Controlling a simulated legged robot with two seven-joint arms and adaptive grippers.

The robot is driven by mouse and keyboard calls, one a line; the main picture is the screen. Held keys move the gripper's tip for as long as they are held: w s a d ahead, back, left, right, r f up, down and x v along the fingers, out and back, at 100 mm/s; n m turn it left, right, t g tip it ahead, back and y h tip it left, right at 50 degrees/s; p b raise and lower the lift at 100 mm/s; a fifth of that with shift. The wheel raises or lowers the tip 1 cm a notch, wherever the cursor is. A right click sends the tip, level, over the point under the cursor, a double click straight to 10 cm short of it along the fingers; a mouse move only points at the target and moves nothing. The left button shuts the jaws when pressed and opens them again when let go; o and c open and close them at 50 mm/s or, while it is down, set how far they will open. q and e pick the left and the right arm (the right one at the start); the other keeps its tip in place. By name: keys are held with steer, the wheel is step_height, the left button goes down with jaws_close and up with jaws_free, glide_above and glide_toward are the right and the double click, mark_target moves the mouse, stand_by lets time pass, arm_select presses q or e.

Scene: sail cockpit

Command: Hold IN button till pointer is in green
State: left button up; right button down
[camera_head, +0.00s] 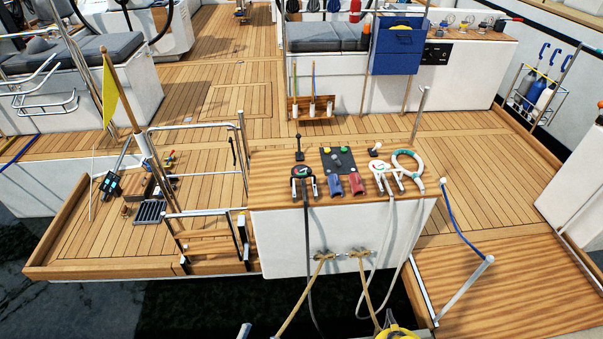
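A console (275,190) with a wooden top stands at the middle. On it is a small dark panel (338,161) with a green and a yellow button-like spot; no label is readable, so I cannot tell which is IN. A small round black item (302,171) with coloured marks and a white ring (407,162) with a green part lie on the top. Either may be a dial, but no pointer can be made out. Neither of my grippers is in view.
Ropes (307,275) hang down the console's front. A yellow flag (115,92) stands left. Wooden deck (480,200) is free on the right.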

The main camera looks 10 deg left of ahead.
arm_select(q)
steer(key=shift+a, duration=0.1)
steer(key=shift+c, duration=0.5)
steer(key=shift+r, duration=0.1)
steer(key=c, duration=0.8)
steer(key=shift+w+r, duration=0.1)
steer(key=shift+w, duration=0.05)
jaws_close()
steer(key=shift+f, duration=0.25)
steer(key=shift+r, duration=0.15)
